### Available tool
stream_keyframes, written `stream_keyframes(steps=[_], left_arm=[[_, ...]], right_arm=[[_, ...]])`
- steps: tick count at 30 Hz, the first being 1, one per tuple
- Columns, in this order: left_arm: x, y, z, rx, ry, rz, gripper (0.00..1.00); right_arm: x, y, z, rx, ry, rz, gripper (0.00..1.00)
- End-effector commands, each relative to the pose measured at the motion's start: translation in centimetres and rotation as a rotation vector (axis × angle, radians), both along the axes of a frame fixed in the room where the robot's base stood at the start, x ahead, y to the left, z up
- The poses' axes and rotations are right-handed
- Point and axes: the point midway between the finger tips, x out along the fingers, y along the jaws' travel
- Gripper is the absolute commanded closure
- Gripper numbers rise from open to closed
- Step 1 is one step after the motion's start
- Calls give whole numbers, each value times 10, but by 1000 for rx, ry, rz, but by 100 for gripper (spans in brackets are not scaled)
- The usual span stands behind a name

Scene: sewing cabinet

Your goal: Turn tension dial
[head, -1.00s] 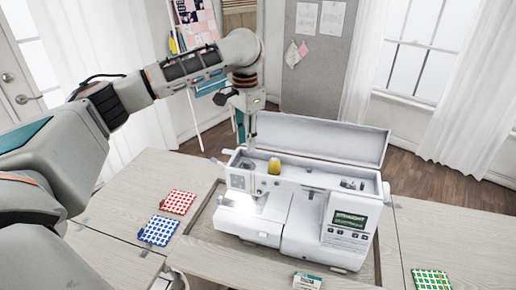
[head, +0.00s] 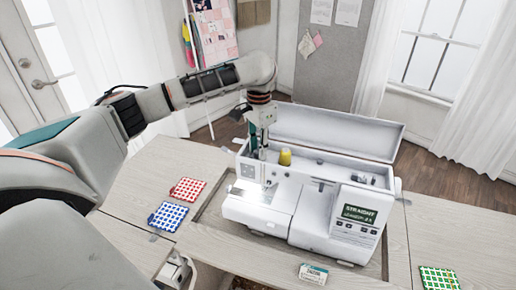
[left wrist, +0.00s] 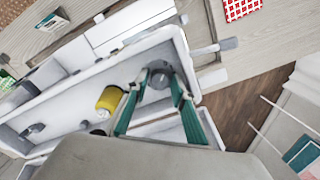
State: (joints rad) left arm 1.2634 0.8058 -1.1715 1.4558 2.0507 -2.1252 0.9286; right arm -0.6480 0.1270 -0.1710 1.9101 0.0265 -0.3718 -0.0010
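The white sewing machine (head: 315,207) stands in the table's recess with its top lid open. A round grey dial (left wrist: 160,76) shows in the left wrist view in the machine's top compartment, near the yellow thread spool (left wrist: 109,100). The spool also shows in the head view (head: 285,157). My left gripper (head: 258,155) points down into the left end of the compartment. In the left wrist view its teal fingers (left wrist: 158,88) are apart, one on each side of the dial; contact is not clear. The head view hides the dial behind the gripper. My right gripper is not in view.
The raised lid (head: 335,133) stands behind the compartment. Red (head: 187,190) and blue (head: 167,216) checked fabric squares lie left of the machine, a green one (head: 439,279) at front right. A small box (head: 313,273) lies in front. The screen (head: 360,213) reads STRAIGHT.

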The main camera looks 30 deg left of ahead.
Motion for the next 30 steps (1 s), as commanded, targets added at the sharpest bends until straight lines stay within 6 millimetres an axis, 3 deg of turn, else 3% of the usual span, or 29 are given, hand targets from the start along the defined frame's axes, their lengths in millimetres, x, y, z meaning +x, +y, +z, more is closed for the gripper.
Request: stream_keyframes(steps=[2, 5, 17, 30], left_arm=[[0, 0, 0, 0, 0, 0, 77], [0, 0, 0, 0, 0, 0, 100], [0, 0, 0, 1, 0, -42, 100], [0, 1, 0, 2, 1, -365, 100]], right_arm=[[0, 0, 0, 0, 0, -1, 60], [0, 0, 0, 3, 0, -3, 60], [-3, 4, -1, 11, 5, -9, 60], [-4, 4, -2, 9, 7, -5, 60]])
